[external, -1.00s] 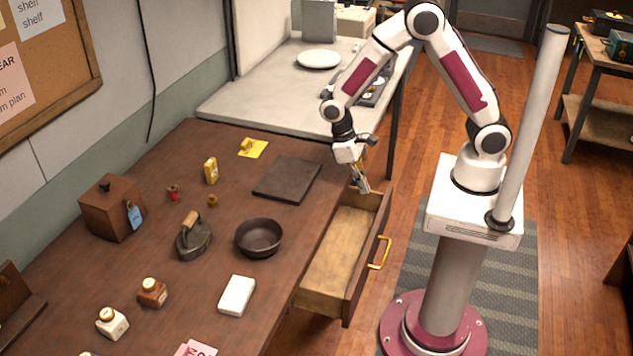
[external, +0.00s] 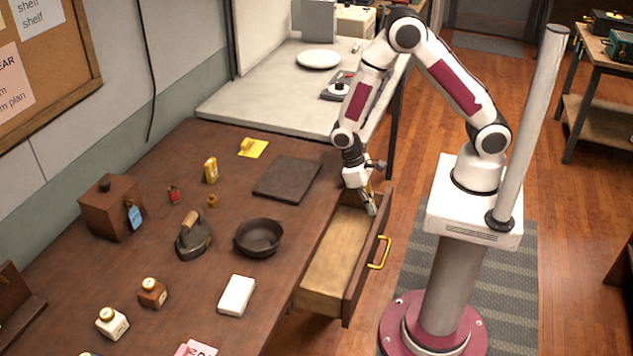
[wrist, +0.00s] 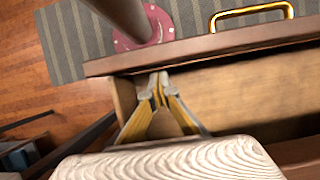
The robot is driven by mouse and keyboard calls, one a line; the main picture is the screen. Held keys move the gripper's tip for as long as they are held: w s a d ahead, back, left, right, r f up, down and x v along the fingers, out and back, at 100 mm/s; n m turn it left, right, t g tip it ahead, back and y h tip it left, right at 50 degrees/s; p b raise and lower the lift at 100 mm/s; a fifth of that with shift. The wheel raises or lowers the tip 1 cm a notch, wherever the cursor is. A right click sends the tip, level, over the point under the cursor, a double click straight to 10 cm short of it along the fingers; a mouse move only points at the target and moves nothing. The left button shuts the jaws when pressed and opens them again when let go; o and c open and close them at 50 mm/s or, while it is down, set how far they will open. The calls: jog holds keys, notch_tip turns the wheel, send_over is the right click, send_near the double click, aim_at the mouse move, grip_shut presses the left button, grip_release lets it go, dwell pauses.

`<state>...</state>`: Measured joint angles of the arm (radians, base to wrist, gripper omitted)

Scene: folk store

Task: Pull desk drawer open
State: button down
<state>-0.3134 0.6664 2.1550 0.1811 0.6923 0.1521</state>
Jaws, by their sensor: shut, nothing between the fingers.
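The desk drawer (external: 334,255) stands pulled out from the brown desk (external: 150,215), and its empty wooden inside shows. Its front carries a brass handle (external: 379,254), which also shows at the top of the wrist view (wrist: 251,13). My gripper (external: 371,209) is shut and empty. It points down at the drawer's far end, close to the inner side of the front panel. In the wrist view the fingertips (wrist: 159,82) meet near the drawer front (wrist: 200,48), apart from the handle. I cannot tell whether they touch the panel.
A dark pan (external: 258,238), a dark flat board (external: 288,179), a white block (external: 237,295) and an iron (external: 193,237) sit on the desk. A grey counter (external: 270,95) stands behind.

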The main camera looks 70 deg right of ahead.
jog(key=shift+s+f, duration=0.25)
jog(key=shift+f, duration=0.45)
jog(key=s, duration=1)
jog(key=shift+w+r, duration=0.1)
dwell(0.4)
jog(key=v, duration=0.9)
jog(key=shift+w+r, duration=0.15)
jog(key=shift+r, duration=0.25)
dwell(0.6)
